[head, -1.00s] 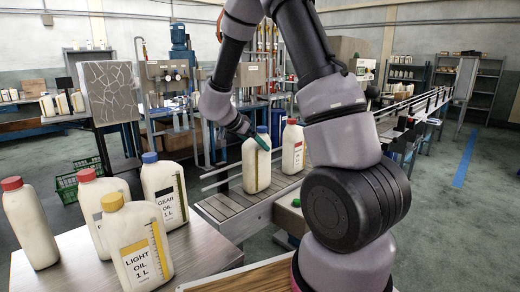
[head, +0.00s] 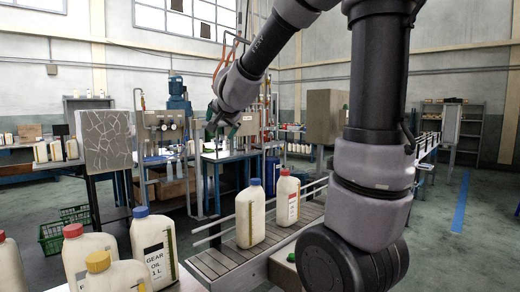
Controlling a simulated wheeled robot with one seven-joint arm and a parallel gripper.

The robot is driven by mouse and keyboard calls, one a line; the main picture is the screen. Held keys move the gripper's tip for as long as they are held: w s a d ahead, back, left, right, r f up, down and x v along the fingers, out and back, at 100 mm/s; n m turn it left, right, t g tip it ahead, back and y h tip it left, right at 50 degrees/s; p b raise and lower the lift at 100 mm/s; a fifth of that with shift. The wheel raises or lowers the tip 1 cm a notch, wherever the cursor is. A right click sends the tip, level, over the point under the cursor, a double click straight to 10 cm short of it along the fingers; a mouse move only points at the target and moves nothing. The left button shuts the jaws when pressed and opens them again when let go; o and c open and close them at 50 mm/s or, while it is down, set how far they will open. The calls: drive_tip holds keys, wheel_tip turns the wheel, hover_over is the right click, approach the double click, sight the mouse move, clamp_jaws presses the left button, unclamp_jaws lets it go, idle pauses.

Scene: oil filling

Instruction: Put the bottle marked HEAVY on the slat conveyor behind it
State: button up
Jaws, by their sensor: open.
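A cream bottle with a blue cap (head: 250,214) stands upright on the near end of the slat conveyor (head: 222,262). I cannot read a name on it; only a level strip shows along its edge. A red-capped bottle (head: 287,200) with a red-marked label stands just to its right on the slats, its text too small to read. I cannot make out the word HEAVY on any bottle. My gripper (head: 223,128) is open and empty, above and behind the blue-capped bottle, clear of it.
At lower left stand a blue-capped GEAR OIL bottle (head: 153,250), a yellow-capped bottle (head: 113,275) and red-capped ones, partly cut off. A guard rail (head: 262,209) runs along the conveyor's far side. A machine (head: 165,135) stands behind.

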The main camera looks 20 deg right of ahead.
drive_tip(key=s+a+r+n+g+y, duration=0.25)
drive_tip(key=s+n+y, duration=0.2)
drive_tip(key=s, duration=0.85)
drive_tip(key=s+d+f+g+h, duration=0.1)
drive_tip(key=s+d+f, duration=0.1)
drive_tip(key=s, duration=0.5)
drive_tip(key=s+d+f+g+h, duration=0.1)
drive_tip(key=s+d+f+g, duration=0.1)
drive_tip(key=s, duration=0.5)
drive_tip(key=shift+d+f+n, duration=0.45)
drive_tip(key=shift+d+f, duration=0.15)
drive_tip(key=shift+f, duration=0.1)
